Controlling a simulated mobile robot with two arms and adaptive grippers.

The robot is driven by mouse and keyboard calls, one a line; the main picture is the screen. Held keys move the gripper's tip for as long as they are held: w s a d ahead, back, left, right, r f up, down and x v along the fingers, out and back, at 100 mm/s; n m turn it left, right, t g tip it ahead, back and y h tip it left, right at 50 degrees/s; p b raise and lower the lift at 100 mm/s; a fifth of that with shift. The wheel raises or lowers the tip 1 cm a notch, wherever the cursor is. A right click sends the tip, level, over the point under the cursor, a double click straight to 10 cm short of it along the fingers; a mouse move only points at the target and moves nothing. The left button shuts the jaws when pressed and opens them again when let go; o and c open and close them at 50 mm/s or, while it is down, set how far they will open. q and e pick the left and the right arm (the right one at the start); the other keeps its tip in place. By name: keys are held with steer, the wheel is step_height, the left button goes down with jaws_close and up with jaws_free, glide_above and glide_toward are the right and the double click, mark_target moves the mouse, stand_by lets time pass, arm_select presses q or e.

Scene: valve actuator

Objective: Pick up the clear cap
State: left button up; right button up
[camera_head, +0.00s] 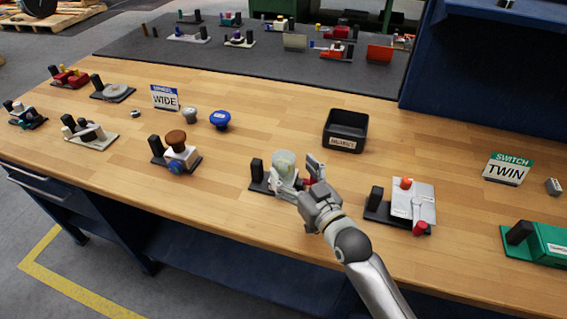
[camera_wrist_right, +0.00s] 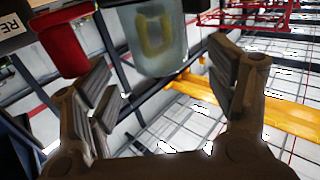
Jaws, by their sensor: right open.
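The clear cap (camera_head: 284,160) is a pale, see-through dome on a small device with a black post, near the middle of the workbench. In the right wrist view the cap (camera_wrist_right: 152,38) looks greenish and translucent, with a yellow loop inside. My right gripper (camera_head: 296,178) is open and close to the cap, one finger at its front and the other to its right. In the right wrist view its fingers (camera_wrist_right: 160,80) are spread, with the cap between and just beyond them. I cannot tell whether they touch it. My left gripper is not in view.
A red part (camera_wrist_right: 62,42) of the device sits beside the cap, close to one finger. A black bin (camera_head: 345,144) stands behind, right of the gripper. A device with a brown knob (camera_head: 176,138) is to the left, and a white-plated device (camera_head: 408,203) to the right.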

mark_target(289, 167)
steer(key=x, duration=0.4)
steer(key=shift+w+p, duration=0.1)
steer(key=shift+p, duration=0.2)
steer(key=shift+w+a, duration=0.3)
steer(key=shift+w, duration=0.1)
steer(key=shift+c, duration=0.3)
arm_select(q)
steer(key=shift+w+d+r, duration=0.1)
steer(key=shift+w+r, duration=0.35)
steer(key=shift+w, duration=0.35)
arm_select(e)
steer(key=c, duration=0.9)
